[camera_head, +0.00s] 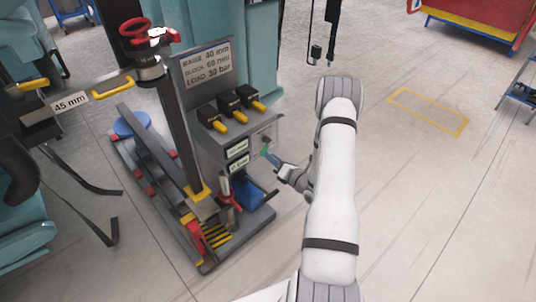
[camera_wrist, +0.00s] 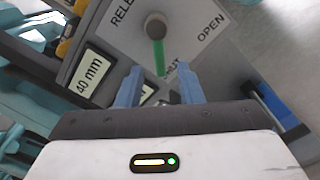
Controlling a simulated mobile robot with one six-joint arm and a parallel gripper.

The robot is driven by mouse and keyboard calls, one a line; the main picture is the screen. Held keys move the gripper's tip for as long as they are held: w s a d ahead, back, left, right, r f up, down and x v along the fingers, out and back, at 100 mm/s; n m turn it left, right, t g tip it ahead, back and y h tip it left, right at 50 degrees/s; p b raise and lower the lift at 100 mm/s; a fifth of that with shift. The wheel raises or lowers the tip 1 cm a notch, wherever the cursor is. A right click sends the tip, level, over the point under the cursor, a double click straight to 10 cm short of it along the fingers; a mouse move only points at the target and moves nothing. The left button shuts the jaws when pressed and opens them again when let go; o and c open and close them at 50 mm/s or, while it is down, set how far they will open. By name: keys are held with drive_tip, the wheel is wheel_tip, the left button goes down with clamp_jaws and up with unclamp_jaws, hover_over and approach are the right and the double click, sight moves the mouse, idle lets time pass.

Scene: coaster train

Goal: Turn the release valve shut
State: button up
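The release valve shows in the wrist view as a round grey-brown knob (camera_wrist: 156,26) with a green lever (camera_wrist: 159,58) on a grey panel. The lever points down in the picture, away from the OPEN label (camera_wrist: 211,28) and toward a partly hidden label. My gripper (camera_wrist: 159,76) is open, its two blue fingers on either side of the lever's lower end. Whether either finger touches the lever cannot be told. In the head view, my gripper (camera_head: 271,157) is at the stand's right face, and the small green lever (camera_head: 265,149) shows just beyond it.
The stand (camera_head: 215,148) carries several black blocks with yellow handles (camera_head: 239,117) and a sign (camera_head: 206,66). A blue bin (camera_head: 249,192) sits low beside my gripper. A red wheel (camera_head: 135,27) tops the column at left.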

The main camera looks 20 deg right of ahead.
drive_tip(key=v, duration=0.4)
drive_tip(key=shift+s, duration=0.2)
drive_tip(key=a+r+n+g+y+p, duration=0.3)
drive_tip(key=a+r+n+g+y, duration=0.35)
drive_tip(key=a+r+n, duration=0.6)
drive_tip(key=s+a+r+n+g+p, duration=0.3)
drive_tip(key=s+a+r+n+g, duration=0.6)
drive_tip(key=r, duration=0.4)
drive_tip(key=s+r+n+g+h+p, duration=0.35)
drive_tip(key=s+r+n+h, duration=0.4)
drive_tip(key=s+n, duration=0.45)
drive_tip(key=s+d+r+n+t+h+p, duration=0.3)
drive_tip(key=d+r+n+t+h, duration=0.1)
drive_tip(key=d+r+n+h, duration=0.1)
wheel_tip(320, 180, up, 3)
drive_tip(key=d+n, duration=0.1)
drive_tip(key=n, duration=0.1)
drive_tip(key=shift+s+r+n+t, duration=0.15)
drive_tip(key=shift+r+n+t, duration=0.05)
drive_tip(key=shift+n+t, duration=0.15)
